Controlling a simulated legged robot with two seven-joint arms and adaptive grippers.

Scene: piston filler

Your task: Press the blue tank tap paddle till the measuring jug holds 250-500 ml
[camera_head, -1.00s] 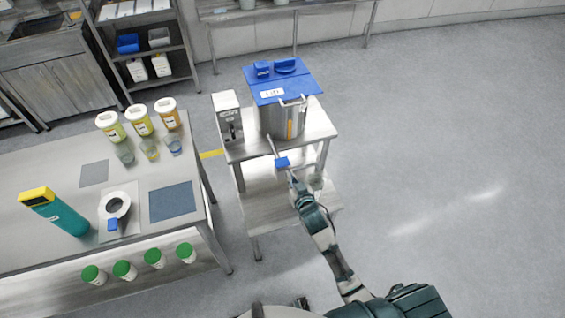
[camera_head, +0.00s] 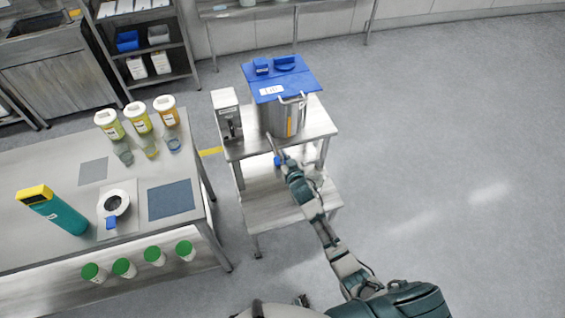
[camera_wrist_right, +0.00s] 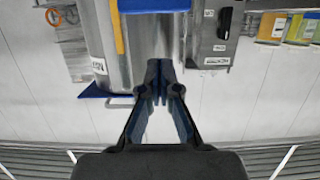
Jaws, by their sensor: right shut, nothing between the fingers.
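The steel tank (camera_head: 268,117) with a blue lid (camera_head: 283,78) stands on the small steel stand. The blue tap paddle (camera_head: 277,161) shows only in part, beside and behind my right gripper (camera_head: 277,150). In the right wrist view a wide blue piece (camera_wrist_right: 154,5), probably the paddle, is at the top edge. The right gripper's fingers (camera_wrist_right: 160,68) are shut together and empty in front of the tank (camera_wrist_right: 100,35). I cannot tell if they touch the paddle. A clear vessel (camera_head: 316,177), possibly the measuring jug, is partly hidden by my right arm; its level cannot be read. My left gripper is not in view.
A grey machine (camera_head: 227,116) stands left of the tank. The steel table (camera_head: 60,160) at left holds jars, cups, a teal bottle (camera_head: 55,210) and a blue mat (camera_head: 170,200). Green-capped jars stand along its lower front. The floor at right is clear.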

